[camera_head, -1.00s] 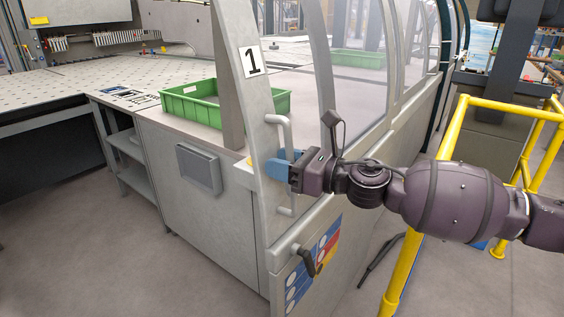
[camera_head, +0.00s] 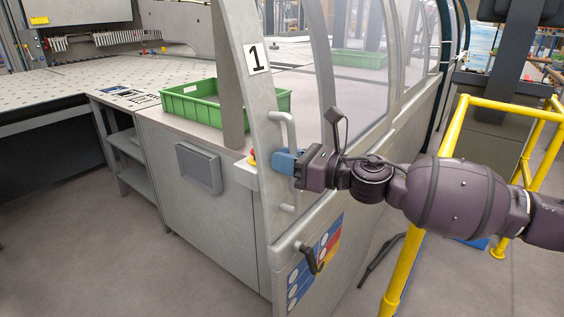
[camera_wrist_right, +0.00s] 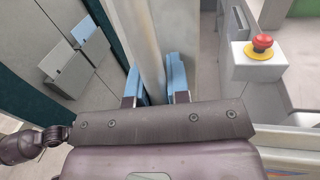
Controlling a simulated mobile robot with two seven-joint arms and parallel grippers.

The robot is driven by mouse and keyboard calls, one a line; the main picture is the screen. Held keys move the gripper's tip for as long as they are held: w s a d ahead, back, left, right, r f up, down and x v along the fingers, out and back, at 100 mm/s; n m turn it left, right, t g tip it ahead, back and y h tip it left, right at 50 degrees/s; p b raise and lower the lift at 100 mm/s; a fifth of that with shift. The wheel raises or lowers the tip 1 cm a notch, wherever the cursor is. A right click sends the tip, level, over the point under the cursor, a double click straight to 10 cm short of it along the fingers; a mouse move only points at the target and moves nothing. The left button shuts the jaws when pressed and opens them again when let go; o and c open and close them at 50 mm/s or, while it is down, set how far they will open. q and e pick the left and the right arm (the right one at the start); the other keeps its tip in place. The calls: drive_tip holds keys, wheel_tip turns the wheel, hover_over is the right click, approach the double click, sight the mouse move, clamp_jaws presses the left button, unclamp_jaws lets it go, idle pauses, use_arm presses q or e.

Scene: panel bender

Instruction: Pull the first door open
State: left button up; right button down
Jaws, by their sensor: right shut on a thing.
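The first door (camera_head: 262,130) has a grey frame, a clear pane and a label with the number 1. A pale vertical bar handle (camera_head: 291,135) is fixed to its frame. My right gripper (camera_head: 280,161) has blue fingers and is shut on the handle around its middle. In the right wrist view the gripper (camera_wrist_right: 163,80) has one blue finger on each side of the handle bar (camera_wrist_right: 143,40). My left gripper is in neither view.
A red emergency button (camera_wrist_right: 262,42) on a yellow base sits beside the door. A green crate (camera_head: 195,100) stands on the worktop behind it. A black lever (camera_head: 308,258) is low on the front panel. Yellow railings (camera_head: 405,270) stand at right.

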sight(326, 122)
drive_tip(key=w+d+b, duration=0.2)
drive_tip(key=w+d, duration=0.2)
drive_tip(key=w, duration=0.2)
drive_tip(key=w+d+b, duration=0.3)
drive_tip(key=w+d, duration=0.1)
drive_tip(key=w, duration=0.1)
drive_tip(key=w+d+b, duration=0.3)
drive_tip(key=w+d, duration=0.1)
drive_tip(key=w, duration=0.2)
drive_tip(key=shift+w+d+f, duration=0.35)
drive_tip(key=shift+d+f, duration=0.05)
drive_tip(key=shift+w+d+r, duration=0.1)
drive_tip(key=shift+w+d, duration=0.15)
drive_tip(key=shift+w, duration=0.05)
drive_tip(key=shift+w+d+r+b, duration=0.25)
drive_tip(key=shift+b, duration=0.1)
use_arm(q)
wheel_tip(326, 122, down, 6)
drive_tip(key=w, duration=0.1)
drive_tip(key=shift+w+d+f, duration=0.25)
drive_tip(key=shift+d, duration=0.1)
use_arm(e)
drive_tip(key=shift+r, duration=0.1)
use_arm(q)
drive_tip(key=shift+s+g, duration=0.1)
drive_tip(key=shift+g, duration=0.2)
